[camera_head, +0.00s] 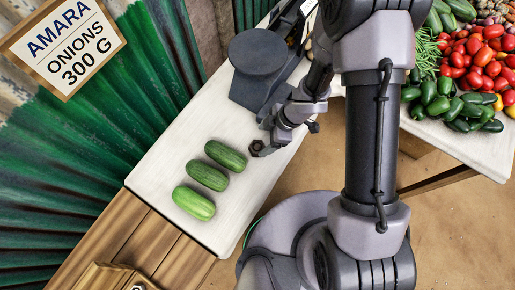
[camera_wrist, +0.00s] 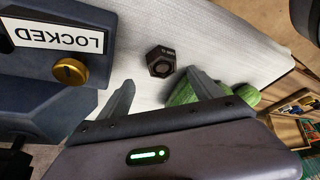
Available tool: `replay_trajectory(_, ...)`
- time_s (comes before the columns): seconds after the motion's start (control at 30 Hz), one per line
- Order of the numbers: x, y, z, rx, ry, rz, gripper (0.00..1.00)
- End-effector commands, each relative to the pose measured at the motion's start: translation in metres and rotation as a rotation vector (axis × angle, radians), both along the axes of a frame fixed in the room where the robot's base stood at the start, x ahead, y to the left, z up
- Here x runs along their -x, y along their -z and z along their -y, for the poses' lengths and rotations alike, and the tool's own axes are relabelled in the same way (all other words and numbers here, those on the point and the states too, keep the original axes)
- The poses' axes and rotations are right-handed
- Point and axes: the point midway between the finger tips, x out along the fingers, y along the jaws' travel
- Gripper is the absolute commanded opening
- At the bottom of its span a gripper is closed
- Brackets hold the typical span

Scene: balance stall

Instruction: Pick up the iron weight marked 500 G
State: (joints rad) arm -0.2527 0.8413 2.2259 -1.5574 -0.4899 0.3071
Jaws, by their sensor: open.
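A small dark hexagonal iron weight (camera_wrist: 161,61) stands on the pale tabletop in the wrist view. It has light marking on its edge, too small to read surely. In the head view the weight (camera_head: 257,148) shows at the tip of my gripper (camera_head: 272,138). In the wrist view my gripper (camera_wrist: 160,84) is open, with nothing between its fingers. The weight lies just beyond the fingertips, roughly centred between them, and apart from them.
Several cucumbers (camera_head: 207,175) lie near the weight; one (camera_wrist: 184,94) shows behind my right finger. A dark balance (camera_head: 256,52) stands behind; its housing has a LOCKED label (camera_wrist: 56,36) and brass knob (camera_wrist: 70,71). A sign (camera_head: 63,45) reads AMARA ONIONS 300 G. Vegetables (camera_head: 478,62) cover another table.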

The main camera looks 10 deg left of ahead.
Motion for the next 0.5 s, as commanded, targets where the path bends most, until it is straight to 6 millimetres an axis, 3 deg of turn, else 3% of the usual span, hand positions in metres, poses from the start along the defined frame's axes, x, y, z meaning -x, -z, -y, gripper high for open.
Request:
replay_trajectory(0.27, 0.010, 0.049, -0.013, 0.000, -0.002, 0.000, 0.75)
replay_trajectory(0.47, 0.010, 0.046, -0.015, 0.000, 0.001, 0.000, 0.75)
replay_trajectory(0.5, 0.010, 0.045, -0.015, 0.000, 0.000, 0.001, 0.69)
